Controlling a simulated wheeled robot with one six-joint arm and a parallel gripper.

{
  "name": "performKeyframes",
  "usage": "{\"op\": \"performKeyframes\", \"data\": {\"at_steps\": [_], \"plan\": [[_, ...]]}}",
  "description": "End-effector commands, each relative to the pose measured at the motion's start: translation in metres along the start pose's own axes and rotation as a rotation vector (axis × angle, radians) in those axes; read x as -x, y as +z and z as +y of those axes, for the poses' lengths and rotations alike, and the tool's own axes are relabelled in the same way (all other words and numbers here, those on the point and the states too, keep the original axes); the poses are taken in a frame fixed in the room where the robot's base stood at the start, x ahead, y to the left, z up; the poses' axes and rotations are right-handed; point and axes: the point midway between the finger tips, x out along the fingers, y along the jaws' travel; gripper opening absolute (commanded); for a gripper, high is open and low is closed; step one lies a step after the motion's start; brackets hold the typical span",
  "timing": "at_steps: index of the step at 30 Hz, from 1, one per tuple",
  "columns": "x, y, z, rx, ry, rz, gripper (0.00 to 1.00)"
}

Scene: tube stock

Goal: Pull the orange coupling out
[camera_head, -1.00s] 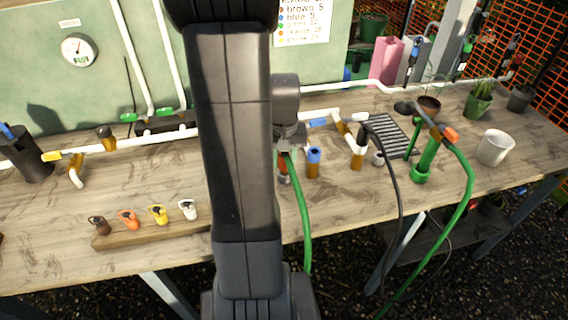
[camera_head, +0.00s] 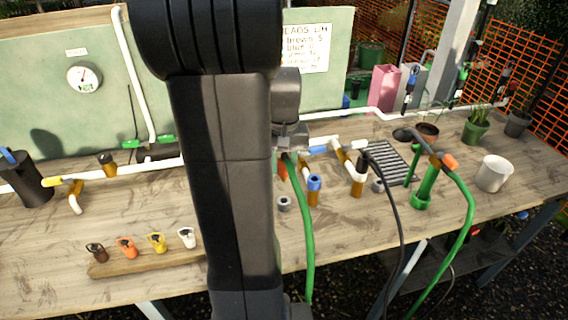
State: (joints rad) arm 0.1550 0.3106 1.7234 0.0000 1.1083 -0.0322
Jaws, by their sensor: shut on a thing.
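My gripper (camera_head: 290,142) is mostly hidden behind my own arm, with a small part showing at the arm's right edge. It is shut on the orange coupling (camera_head: 282,170), which shows as a narrow orange-red strip just below it. A green hose (camera_head: 306,230) hangs down beside the coupling. A grey round socket (camera_head: 284,203) with an open top stands on the bench below, with a visible gap between it and the coupling. The coupling's left side is hidden by my arm.
A blue-topped brown tube (camera_head: 314,190) stands close to the right of the socket. Brown and white pipework (camera_head: 345,158) and a dark grate (camera_head: 392,162) lie behind. A wooden block (camera_head: 110,268) with several coloured caps is at the left. The front bench is clear.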

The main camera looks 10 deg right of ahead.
Motion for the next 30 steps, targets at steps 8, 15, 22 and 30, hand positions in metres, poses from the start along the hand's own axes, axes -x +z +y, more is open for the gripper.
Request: {"op": "performKeyframes", "data": {"at_steps": [8,15,22,30], "plan": [[0.017,0.000,0.000,0.000,0.000,0.001,0.09],[0.029,0.000,0.000,0.000,0.000,0.002,0.09],[0.040,0.000,0.000,0.000,0.000,0.002,0.09],[0.048,0.000,0.000,0.000,0.000,0.001,0.09]]}}
